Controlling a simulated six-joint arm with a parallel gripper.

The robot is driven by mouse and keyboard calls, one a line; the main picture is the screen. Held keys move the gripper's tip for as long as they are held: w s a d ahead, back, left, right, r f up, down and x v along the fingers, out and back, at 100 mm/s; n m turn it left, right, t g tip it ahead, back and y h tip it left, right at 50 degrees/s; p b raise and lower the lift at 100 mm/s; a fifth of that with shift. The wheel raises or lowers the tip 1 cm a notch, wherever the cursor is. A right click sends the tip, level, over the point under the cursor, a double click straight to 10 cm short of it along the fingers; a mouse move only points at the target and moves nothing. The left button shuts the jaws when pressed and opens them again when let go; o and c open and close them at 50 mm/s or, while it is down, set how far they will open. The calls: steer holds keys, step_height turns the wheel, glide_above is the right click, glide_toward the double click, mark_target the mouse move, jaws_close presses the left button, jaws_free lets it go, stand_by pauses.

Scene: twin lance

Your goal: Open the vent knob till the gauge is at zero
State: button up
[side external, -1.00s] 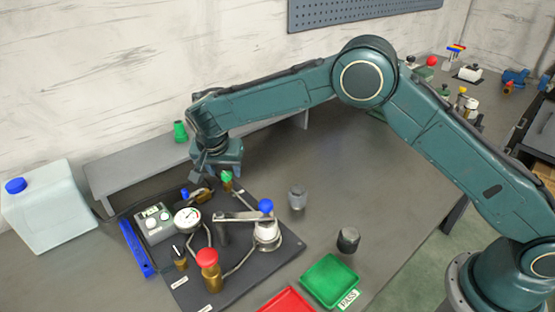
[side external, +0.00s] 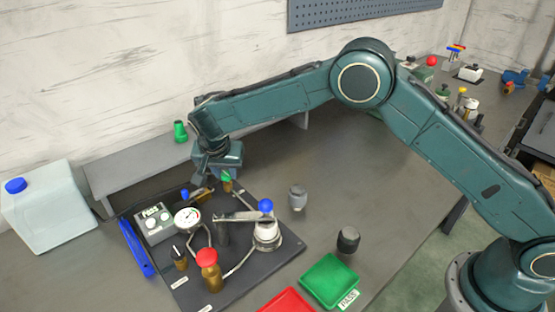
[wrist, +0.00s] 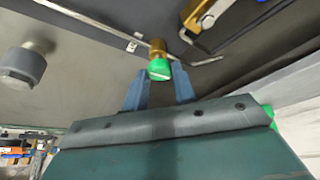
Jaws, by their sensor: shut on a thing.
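The green vent knob (side external: 226,177) sits on a brass stem at the back edge of the dark rig board (side external: 262,270). My gripper (side external: 216,178) reaches down at it from above. In the wrist view, the blue-grey fingers of my gripper (wrist: 160,76) are on either side of the green knob (wrist: 159,70), shut on it. The white round pressure gauge (side external: 187,218) stands on the board, to the left and front of the knob. Its needle is too small to read surely.
A red knob (side external: 206,257), a blue-topped lever device (side external: 267,233) and a control box (side external: 153,222) share the board. A grey shelf (side external: 130,176) runs behind. Grey cylinders (side external: 298,197) and a green tray (side external: 330,280) stand to the right.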

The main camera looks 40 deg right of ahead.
steer(key=shift+n, duration=0.3)
steer(key=n, duration=0.2)
steer(key=n+t+y, duration=0.1)
steer(key=n, duration=0.1)
steer(key=shift+s+d, duration=0.1)
steer(key=shift+d, duration=0.1)
steer(key=n+y, duration=0.1)
steer(key=n, duration=0.1)
steer(key=n+y, duration=0.1)
steer(key=n, duration=0.1)
steer(key=shift+d+n, duration=0.2)
steer(key=shift+n, duration=0.2)
steer(key=n+y, duration=0.2)
steer(key=n, duration=0.2)
steer(key=shift+d, duration=0.15)
steer(key=shift+n+g+y, duration=0.5)
steer(key=shift+n+y, duration=0.1)
steer(key=shift+n, duration=1.6)
steer(key=o, duration=1)
steer(key=shift+d+r, duration=0.1)
steer(key=shift+r, duration=0.05)
